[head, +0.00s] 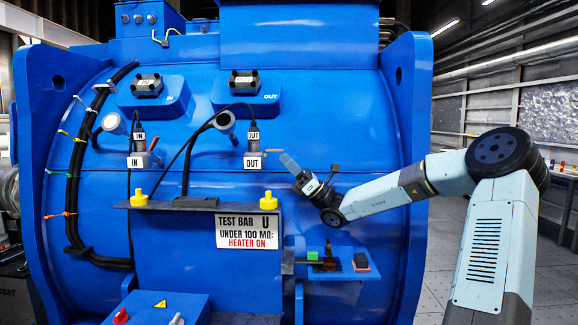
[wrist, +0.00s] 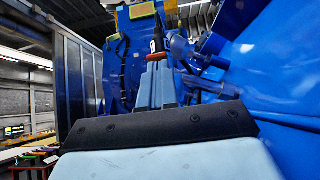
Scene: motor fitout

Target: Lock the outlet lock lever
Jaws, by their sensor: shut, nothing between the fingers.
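The outlet connector (head: 252,143) is a dark plug with OUT labels on the blue motor housing. My gripper (head: 285,157) is shut and empty, to the right of and slightly below the lever. Its pale fingers (wrist: 156,76) lie together in the wrist view. I cannot tell whether they touch the lever.
The inlet connector (head: 139,142) with its own red lever (head: 154,144) is farther left. A TEST BAR sign (head: 247,231) and yellow knobs stand below. A small blue shelf (head: 345,270) holds a green block. Free floor lies to the right.

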